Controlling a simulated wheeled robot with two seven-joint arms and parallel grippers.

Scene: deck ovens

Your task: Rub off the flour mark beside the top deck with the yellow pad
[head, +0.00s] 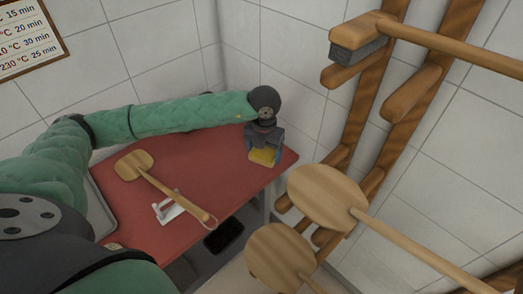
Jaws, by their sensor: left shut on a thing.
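The yellow pad (263,157) is at the far right corner of the red-topped table (230,187). My left gripper (262,147) points down from the end of my green-sleeved left arm and is shut on the pad. The pad is at or just above the table top; I cannot tell if it touches. My right gripper is not in view. The top deck and the flour mark are not in view.
A wooden paddle (135,167) and a small white item (166,211) lie on the table. At right, a wooden wall rack (372,98) holds long-handled peels (327,197) and a brush (357,51). White tiled walls meet behind the table.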

